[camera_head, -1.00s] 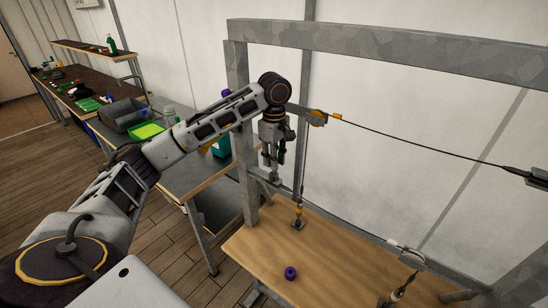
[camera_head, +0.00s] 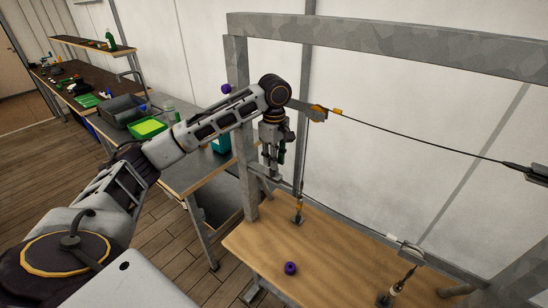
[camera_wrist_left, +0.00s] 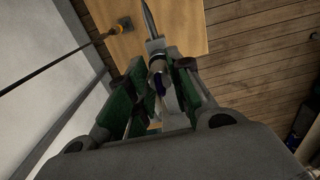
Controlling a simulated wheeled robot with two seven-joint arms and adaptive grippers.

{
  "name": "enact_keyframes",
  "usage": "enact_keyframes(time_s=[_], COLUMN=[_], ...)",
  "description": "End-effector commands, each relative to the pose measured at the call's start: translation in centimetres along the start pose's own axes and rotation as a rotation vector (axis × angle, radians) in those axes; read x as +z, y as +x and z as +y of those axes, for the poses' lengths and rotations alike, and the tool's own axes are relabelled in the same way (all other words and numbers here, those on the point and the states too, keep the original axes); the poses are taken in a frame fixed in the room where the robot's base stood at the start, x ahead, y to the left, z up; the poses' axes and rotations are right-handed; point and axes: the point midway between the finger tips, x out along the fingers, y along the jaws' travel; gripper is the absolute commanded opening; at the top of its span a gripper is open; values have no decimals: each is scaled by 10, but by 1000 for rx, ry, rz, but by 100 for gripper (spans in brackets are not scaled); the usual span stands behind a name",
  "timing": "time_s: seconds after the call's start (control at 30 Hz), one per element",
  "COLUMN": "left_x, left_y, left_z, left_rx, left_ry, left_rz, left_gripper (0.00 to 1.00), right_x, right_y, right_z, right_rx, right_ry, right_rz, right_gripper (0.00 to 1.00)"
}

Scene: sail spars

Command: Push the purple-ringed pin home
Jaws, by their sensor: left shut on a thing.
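My left gripper (camera_head: 270,163) points down beside the left post of the grey frame. It also shows in the left wrist view (camera_wrist_left: 159,82), its green-lined fingers shut on a slim metal piece (camera_wrist_left: 157,64) with a dark blue or purple part between them. A pointed grey spike (camera_wrist_left: 149,20) shows beyond the fingertips; I cannot tell if it belongs to the held piece. A purple knob (camera_head: 226,89) shows at the left post, partly behind my arm. A separate purple ball-like piece (camera_head: 290,268) lies on the wooden bench. I cannot tell which purple part is the pin's ring.
The grey frame (camera_head: 400,52) stands over the wooden bench (camera_head: 335,262). A dark line (camera_head: 420,140) runs right from an orange fitting (camera_head: 335,112). Another fitting (camera_head: 298,219) stands on the bench below the gripper. A side table with a green tray (camera_head: 147,127) is at left.

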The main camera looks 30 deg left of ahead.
Motion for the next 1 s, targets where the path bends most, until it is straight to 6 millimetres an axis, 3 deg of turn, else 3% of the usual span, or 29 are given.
enact_keyframes(time_s=[0.83,0.87,1.0], left_x=[0,0,0], left_y=[9,9,9], left_z=[0,0,0], left_rx=[-1,-1,-1], left_ry=[1,1,1], left_rz=[-1,-1,-1], left_gripper=[0,22,40], right_x=[0,0,0], right_y=[0,0,0], right_z=[1,2,2], right_rx=[1,2,2], right_ry=[-1,-1,-1], right_rz=[0,0,0], right_gripper=[40,40,40])
